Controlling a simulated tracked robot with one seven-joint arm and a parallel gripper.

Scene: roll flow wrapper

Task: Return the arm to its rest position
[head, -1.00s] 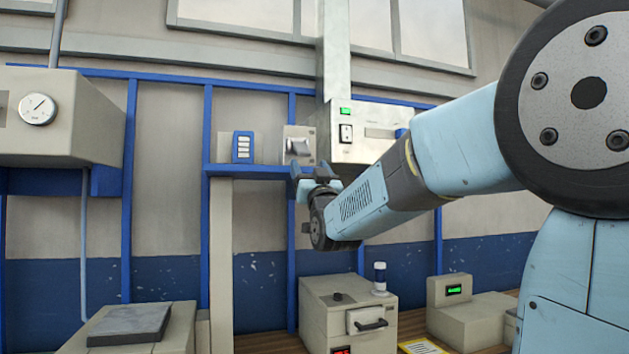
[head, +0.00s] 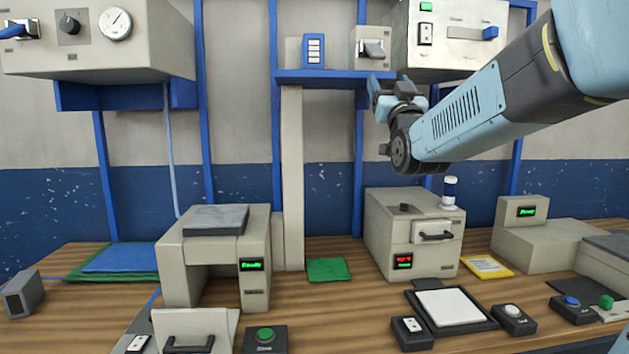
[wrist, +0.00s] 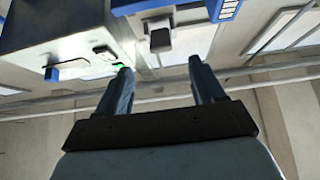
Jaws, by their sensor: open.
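My arm reaches in from the upper right of the head view. My gripper (head: 397,90) is raised above the bench, just in front of the wall shelf and the grey switch box. In the wrist view my gripper (wrist: 160,68) has its two dark blue-grey fingers apart, with nothing between them. The wrist view looks upward to the wall boxes and windows. The grey switch box (wrist: 158,35) shows beyond the fingertips, apart from them as far as I can tell.
A blue shelf (head: 325,77) holds a blue-framed block (head: 313,50). A control box (head: 455,50) hangs behind my arm. Below are a beige machine with a drawer (head: 385,235), a press-like machine (head: 195,240), a white pad (head: 448,307) and several buttons. The air left of my gripper is clear.

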